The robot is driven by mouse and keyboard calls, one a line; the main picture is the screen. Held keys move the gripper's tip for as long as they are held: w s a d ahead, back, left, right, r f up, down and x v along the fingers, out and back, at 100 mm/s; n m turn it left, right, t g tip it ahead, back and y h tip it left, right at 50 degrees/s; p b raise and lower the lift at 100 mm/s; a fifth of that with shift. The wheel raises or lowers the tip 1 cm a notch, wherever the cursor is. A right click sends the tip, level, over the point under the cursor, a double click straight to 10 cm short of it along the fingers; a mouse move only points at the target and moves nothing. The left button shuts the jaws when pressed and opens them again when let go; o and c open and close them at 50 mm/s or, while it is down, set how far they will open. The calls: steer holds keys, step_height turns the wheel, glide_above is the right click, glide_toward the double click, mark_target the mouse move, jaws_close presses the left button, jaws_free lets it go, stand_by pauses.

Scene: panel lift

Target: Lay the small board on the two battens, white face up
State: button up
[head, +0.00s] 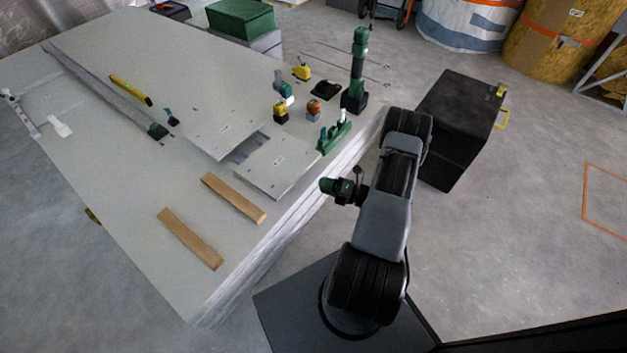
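Two wooden battens lie apart and roughly parallel on the near part of the table, one nearer (190,238) and one farther back (234,197). Beyond them lie two flat, pale grey-white boards with small dark marks, one nearer the table's right edge (278,168) and one behind it to the left (222,128). They are close together; I cannot tell for sure which is the small board, or which face is white. Neither board is on the battens. My gripper (328,186) seems to be at the dark and green arm end, right of the table edge, apart from the boards. Its fingers are too small to read.
A green plane (335,137), small yellow and orange tools (281,111) and a tall green tool (357,70) stand near the table's right edge. A long rail (105,90) and yellow level (130,90) lie left. A black box (455,130) stands on the floor.

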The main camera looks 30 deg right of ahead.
steer(key=s+a+r+n+g+h, duration=0.4)
steer(key=a+r+n+g, duration=0.35)
steer(key=r+n, duration=0.7)
steer(key=s+a+r+n+g+h, duration=0.3)
steer(key=s+a+r+n+g, duration=0.35)
steer(key=n, duration=1.35)
step_height(320, 180, up, 34)
steer(key=d+n+t+h+p, duration=0.2)
steer(key=n+t+h+p, duration=0.2)
steer(key=p, duration=2.2)
steer(key=n+h, duration=0.1)
steer(key=n, duration=0.2)
steer(key=shift+w, duration=0.2)
steer(key=shift+o, duration=0.3)
step_height(320, 180, up, 6)
steer(key=s+a+n+p, duration=0.1)
steer(key=a+n+p, duration=0.1)
steer(key=p, duration=0.3)
steer(key=shift+s+a+r+y, duration=0.15)
steer(key=shift+s+a+y, duration=0.1)
steer(key=shift+a+y, duration=0.05)
steer(key=shift+s+a, duration=0.1)
steer(key=shift+a, duration=0.15)
